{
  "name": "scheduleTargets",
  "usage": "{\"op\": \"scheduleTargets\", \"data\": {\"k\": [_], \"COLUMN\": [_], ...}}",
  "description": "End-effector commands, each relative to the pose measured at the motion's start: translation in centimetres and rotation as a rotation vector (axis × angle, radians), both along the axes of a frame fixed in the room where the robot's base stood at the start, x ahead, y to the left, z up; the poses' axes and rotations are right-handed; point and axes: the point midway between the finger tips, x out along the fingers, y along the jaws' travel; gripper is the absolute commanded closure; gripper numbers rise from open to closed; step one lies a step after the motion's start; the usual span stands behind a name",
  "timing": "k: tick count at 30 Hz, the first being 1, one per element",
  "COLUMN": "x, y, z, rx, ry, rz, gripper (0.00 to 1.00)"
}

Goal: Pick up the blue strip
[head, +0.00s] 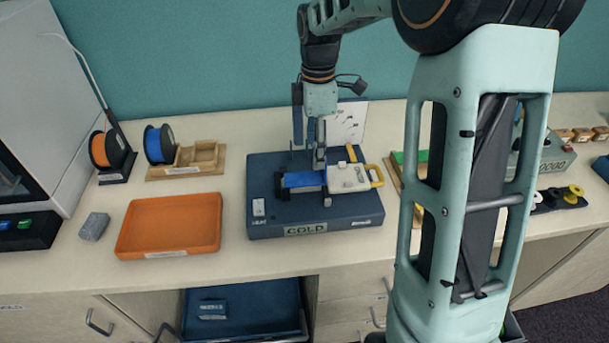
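The blue strip (304,180) lies roughly level on the dark blue device (262,219) labelled COLD. Its left end is by a black part, and its right end is beside a white block with a yellow handle (352,179). My gripper (311,157) points down at the strip from above and behind, with its fingertips close to the strip's right half. Two finger parts show, but the view is too small to tell whether they touch the strip or how far apart the tips are.
An orange tray (170,225) and a grey block (94,226) are left of the device. Behind are orange and blue spools (159,144) and a wooden holder (196,160). My arm hides part of the right side. An open blue drawer (248,299) is below the counter.

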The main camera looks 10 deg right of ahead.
Motion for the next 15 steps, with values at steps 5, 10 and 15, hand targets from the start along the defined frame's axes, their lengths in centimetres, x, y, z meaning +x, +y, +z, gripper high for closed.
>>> {"op": "scheduleTargets", "data": {"k": [5, 10, 15], "x": [0.0, 0.1, 0.3], "y": [0.0, 0.1, 0.2], "z": [-2.3, -3.6, -6.2], "rx": [0.000, 0.000, -0.001], "ry": [0.001, 0.003, 0.004], "rz": [-0.002, -0.002, -0.002], "gripper": [0.44, 0.44, 0.44]}}
